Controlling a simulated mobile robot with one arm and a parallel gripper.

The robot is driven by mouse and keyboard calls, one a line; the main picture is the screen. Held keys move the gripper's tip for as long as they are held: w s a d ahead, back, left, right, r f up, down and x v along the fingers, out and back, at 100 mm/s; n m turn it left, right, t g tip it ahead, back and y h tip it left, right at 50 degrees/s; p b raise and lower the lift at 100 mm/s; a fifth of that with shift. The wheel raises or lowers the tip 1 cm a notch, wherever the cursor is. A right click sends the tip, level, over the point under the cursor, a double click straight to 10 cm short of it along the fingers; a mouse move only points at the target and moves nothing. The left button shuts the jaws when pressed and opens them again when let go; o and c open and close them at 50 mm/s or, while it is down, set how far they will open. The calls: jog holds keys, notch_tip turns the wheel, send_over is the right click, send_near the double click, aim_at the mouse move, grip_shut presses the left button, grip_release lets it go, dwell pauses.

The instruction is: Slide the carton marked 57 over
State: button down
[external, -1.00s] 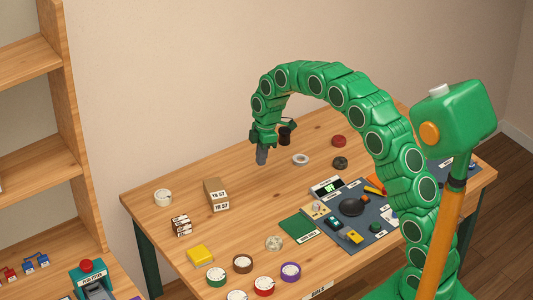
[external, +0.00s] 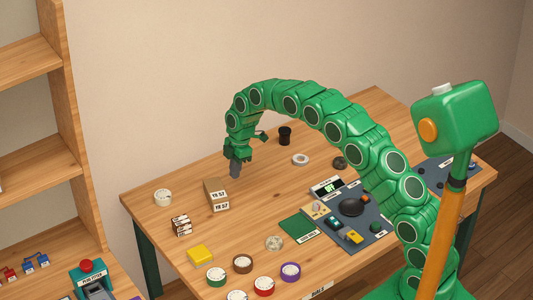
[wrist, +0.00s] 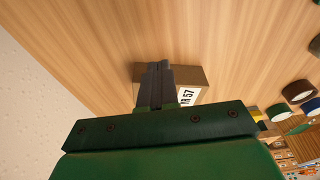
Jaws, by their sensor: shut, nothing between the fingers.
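The carton marked 57 (external: 217,197) is a small brown box with white "YR 57" labels, standing on the wooden table left of the middle. My gripper (external: 235,171) is shut and empty, pointing down just right of the carton and toward the wall. In the wrist view the closed fingers (wrist: 160,68) overlap the carton (wrist: 195,76), hiding part of it; one "57" label shows at its right. I cannot tell whether the fingers touch it.
A yellow block (external: 200,254) and several dial rolls lie nearer the front. A black cup (external: 285,136) stands behind right. Bare wood lies around the carton.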

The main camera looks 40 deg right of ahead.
aim_at(217, 188)
jog(key=a, duration=0.6)
jog(key=shift+s+a, duration=0.1)
jog(key=shift+a, duration=0.25)
jog(key=shift+a+f, duration=0.25)
jog(key=shift+d+f, duration=0.1)
jog(key=shift+f, duration=0.55)
